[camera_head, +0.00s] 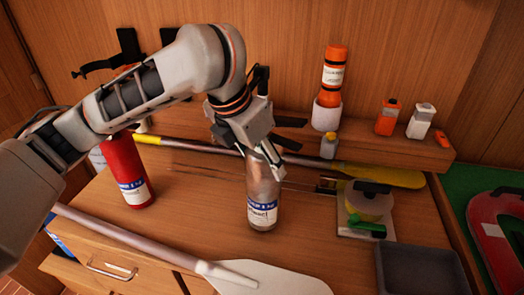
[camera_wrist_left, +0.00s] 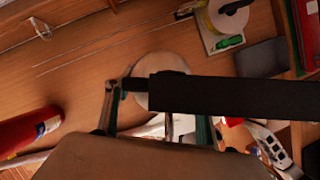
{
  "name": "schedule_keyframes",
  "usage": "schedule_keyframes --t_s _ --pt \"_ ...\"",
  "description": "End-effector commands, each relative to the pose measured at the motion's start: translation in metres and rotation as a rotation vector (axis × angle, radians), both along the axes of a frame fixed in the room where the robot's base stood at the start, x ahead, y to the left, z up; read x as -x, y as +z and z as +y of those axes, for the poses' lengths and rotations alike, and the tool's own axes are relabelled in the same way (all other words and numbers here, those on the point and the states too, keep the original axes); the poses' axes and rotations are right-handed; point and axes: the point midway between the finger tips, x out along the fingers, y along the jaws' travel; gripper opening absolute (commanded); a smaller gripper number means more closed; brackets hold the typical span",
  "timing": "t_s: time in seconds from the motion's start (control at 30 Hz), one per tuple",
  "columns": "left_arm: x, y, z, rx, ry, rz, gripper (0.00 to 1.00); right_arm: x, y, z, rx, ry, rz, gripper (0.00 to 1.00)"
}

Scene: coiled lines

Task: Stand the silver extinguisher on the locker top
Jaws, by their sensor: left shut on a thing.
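The silver extinguisher (camera_head: 263,196), with a white and blue label, is upright over the wooden locker top (camera_head: 205,200). Whether its base touches the wood is hard to tell. My left gripper (camera_head: 265,152) is above it and shut on its upper end. In the left wrist view, a pale round body (camera_wrist_left: 160,68), apparently the extinguisher, shows between the fingers, partly hidden by a dark bar. My right gripper is not in view.
A red extinguisher (camera_head: 127,172) stands to the left. A yellow-bladed oar (camera_head: 375,174) lies behind, and a pale-bladed oar (camera_head: 255,278) in front. A rope spool (camera_head: 368,203) and a grey tray (camera_head: 420,270) are right. A ledge (camera_head: 390,150) holds small bottles.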

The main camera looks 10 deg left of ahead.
Motion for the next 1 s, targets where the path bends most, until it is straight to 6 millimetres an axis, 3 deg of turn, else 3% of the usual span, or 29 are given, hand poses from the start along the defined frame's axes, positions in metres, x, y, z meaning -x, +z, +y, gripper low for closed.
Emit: schedule_keyframes --t_s 0.2,0.63,0.67,0.7,1.0 --pt "-0.001 -0.018 0.000 0.002 0.000 -0.006 0.00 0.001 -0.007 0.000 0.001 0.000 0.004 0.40" --pt "-0.001 -0.021 0.000 0.003 0.001 -0.006 0.00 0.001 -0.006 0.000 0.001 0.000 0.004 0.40" --pt "0.000 -0.024 0.000 -0.001 0.000 0.001 0.61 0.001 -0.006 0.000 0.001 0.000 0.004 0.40" --pt "0.000 -0.024 0.000 -0.001 0.000 0.001 0.71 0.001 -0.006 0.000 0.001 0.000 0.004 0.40" --pt "0.000 -0.024 0.000 -0.001 0.000 0.001 0.71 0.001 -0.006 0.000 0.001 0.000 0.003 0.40"
